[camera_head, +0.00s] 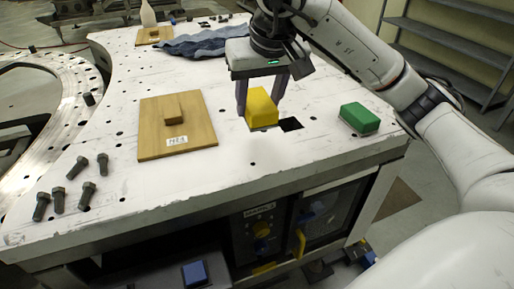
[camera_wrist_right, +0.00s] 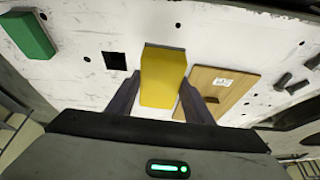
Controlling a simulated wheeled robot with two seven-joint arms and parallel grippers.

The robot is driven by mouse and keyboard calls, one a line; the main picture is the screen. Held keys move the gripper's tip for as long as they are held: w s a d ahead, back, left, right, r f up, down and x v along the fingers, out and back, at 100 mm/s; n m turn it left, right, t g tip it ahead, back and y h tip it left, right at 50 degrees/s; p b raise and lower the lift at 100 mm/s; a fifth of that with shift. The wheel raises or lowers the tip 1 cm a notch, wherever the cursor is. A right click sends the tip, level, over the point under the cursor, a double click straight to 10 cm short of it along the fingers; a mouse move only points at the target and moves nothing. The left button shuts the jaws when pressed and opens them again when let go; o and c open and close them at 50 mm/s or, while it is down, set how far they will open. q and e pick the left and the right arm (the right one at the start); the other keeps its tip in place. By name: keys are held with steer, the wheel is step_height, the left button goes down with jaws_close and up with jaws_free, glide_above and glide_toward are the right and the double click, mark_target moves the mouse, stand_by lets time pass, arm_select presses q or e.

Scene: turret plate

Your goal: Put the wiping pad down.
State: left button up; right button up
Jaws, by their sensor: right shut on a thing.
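My right gripper (camera_head: 262,98) is shut on a yellow block-shaped pad (camera_head: 261,107), one finger on each side of it. The pad is over the white plate table near its front edge, beside a square dark hole (camera_head: 290,125). In the right wrist view the yellow pad (camera_wrist_right: 163,76) sits between the fingers of the right gripper (camera_wrist_right: 160,98). A green block-shaped pad (camera_head: 360,118) lies on the table to the right; it also shows in the right wrist view (camera_wrist_right: 28,34). Which one is the wiping pad I cannot tell by looks alone. My left gripper is not in view.
A wooden board (camera_head: 195,140) with a small wooden block (camera_head: 174,107) and a label lies left of the gripper. Several dark bolts (camera_head: 72,170) stand or lie at the front left. A blue cloth (camera_head: 205,44) lies at the back.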

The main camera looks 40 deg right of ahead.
mark_target(261, 111)
step_height(261, 111, down, 5)
steer(key=shift+r, duration=0.2)
step_height(261, 111, down, 4)
steer(key=shift+r, duration=0.1)
steer(key=shift+f, duration=0.55)
steer(key=o, duration=1.4)
steer(key=shift+a+f, duration=0.1)
steer(key=shift+f, duration=0.1)
steer(key=v, duration=0.3)
steer(key=w+b+v, duration=0.1)
steer(key=v, duration=0.1)
steer(key=shift+s+a+r, duration=0.15)
steer(key=shift+r, duration=0.3)
steer(key=shift+p+v, duration=0.6)
steer(key=shift+v, duration=1.75)
